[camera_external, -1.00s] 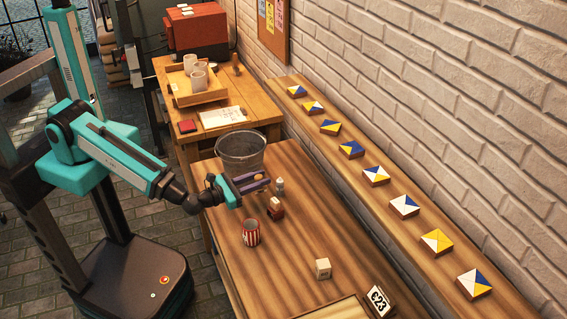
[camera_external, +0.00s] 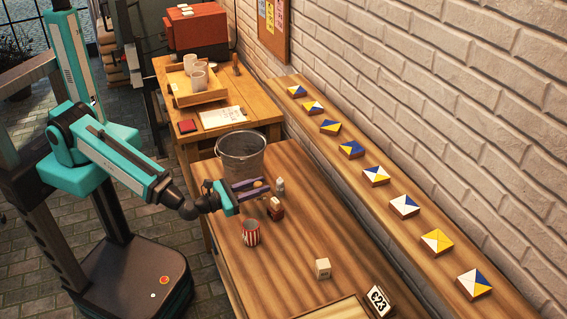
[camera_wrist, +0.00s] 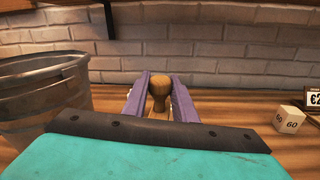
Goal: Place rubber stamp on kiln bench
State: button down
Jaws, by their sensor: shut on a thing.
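My gripper (camera_external: 256,186) is shut on the rubber stamp (camera_external: 258,183), over the near wooden table just in front of the metal bucket. In the wrist view the stamp's rounded wooden handle (camera_wrist: 159,88) stands between the two purple fingers (camera_wrist: 159,98). The stamp's lower end is mostly hidden, and I cannot tell whether it touches the table. The kiln bench (camera_external: 190,148) is the wooden bench behind the near table, with a red kiln (camera_external: 195,30) at its far end.
The bench holds a tray of mugs (camera_external: 183,99), a sheet of paper (camera_external: 222,117) and a red pad (camera_external: 187,126). Near my gripper stand the bucket (camera_external: 240,155), a small bottle (camera_external: 280,186), a dark red block (camera_external: 276,211) and a striped cup (camera_external: 251,235). A pale cube (camera_external: 323,268) lies nearer.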

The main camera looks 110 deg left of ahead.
jog(key=shift+m+t+h, duration=0.7)
jog(key=shift+t+h, duration=0.1)
jog(key=w+d+b, duration=0.1)
jog(key=d, duration=0.3)
jog(key=w+d+b, duration=0.1)
jog(key=d, duration=0.4)
jog(key=d+r+b, duration=0.1)
jog(key=d+b, duration=0.1)
jog(key=d, duration=0.3)
jog(key=shift+w, duration=0.4)
jog(key=shift+s+d+r+n+g+y+b, duration=0.15)
jog(key=shift+s+d+n+g+y+b, duration=0.1)
jog(key=shift+s+d+n+g+y, duration=0.35)
jog(key=shift+s+d+r+n+g+y+b, duration=0.1)
jog(key=shift+s+d+n+g+y+b, duration=0.2)
jog(key=shift+s, duration=0.45)
jog(key=shift+s+d+r+n+g+y+b, duration=0.15)
jog(key=shift+s+d+n+g+y+b, duration=0.25)
jog(key=shift+s, duration=0.3)
jog(key=shift+d+r, duration=0.1)
